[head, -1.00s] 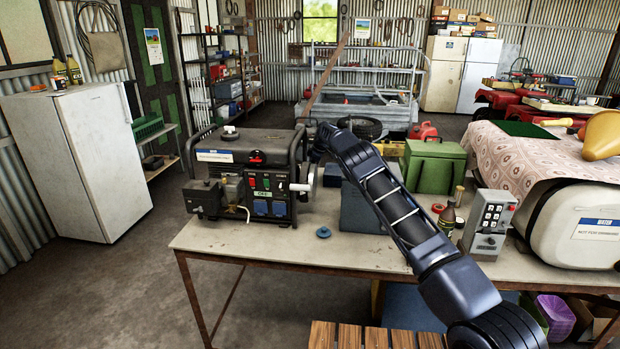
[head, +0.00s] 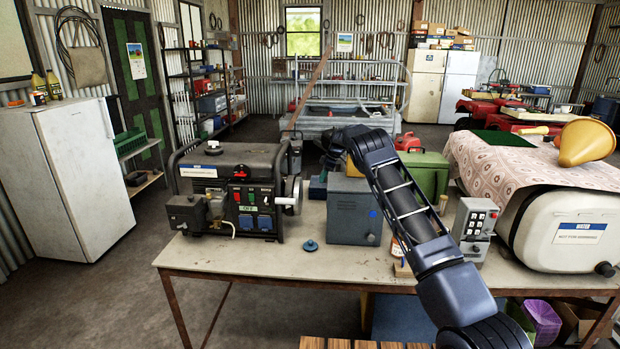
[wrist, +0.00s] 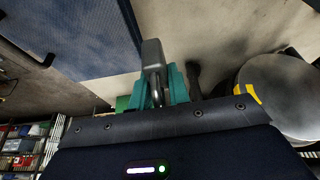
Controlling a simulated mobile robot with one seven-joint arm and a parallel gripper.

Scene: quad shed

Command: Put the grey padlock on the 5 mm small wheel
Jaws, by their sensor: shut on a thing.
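The grey padlock (wrist: 152,54) is in the wrist view, its body standing out beyond the teal fingers. My gripper (wrist: 158,88) is shut on its metal shackle. A small blue round piece with a raised hub (head: 310,246) lies on the bench in front of the box. I cannot tell whether it is the 5 mm small wheel, and no size mark is readable.
A generator (head: 235,190) stands on the bench at left. A green box (head: 425,172), a keypad unit (head: 473,225) and a white water tank (head: 565,235) are at right. A round metal cylinder (wrist: 275,95) is right of the fingers. The front left bench top is clear.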

